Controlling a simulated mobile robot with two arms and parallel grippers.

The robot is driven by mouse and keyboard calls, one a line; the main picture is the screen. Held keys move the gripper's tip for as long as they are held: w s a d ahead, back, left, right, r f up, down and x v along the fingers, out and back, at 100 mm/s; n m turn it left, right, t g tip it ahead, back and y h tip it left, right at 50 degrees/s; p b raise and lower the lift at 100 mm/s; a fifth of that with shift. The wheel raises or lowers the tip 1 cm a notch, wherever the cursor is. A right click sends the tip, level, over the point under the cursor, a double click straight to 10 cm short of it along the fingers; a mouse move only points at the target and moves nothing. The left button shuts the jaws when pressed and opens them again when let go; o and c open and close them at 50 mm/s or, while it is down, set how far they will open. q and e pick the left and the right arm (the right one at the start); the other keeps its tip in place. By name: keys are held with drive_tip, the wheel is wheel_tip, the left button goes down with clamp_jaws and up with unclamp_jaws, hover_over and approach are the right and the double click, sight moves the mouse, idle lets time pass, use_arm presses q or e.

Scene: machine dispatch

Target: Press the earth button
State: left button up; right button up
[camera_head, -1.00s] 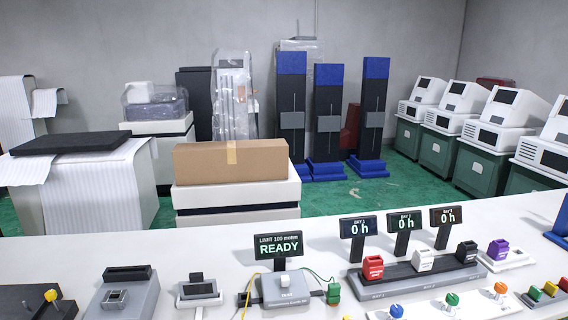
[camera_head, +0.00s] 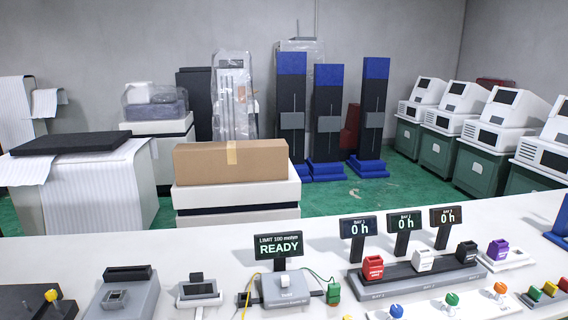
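A grey tester (camera_head: 286,292) with a white, labelled block on its top (camera_head: 285,281) stands at the front middle of the bench. A small black display reading LIMIT 100 mohm and READY (camera_head: 280,246) rises behind it. A yellow lead and a green lead run from it, the green one to a green clip (camera_head: 333,293) at its right. The print on the tester is too small to read surely, so I cannot tell which part is the earth button. Neither of my grippers is in view.
The white bench (camera_head: 180,255) also holds a black rack (camera_head: 418,276) with red, white and black blocks and three displays reading 0 h. A purple block (camera_head: 498,249), coloured knobs and small grey devices stand around it. Behind the bench is a cardboard box (camera_head: 231,162).

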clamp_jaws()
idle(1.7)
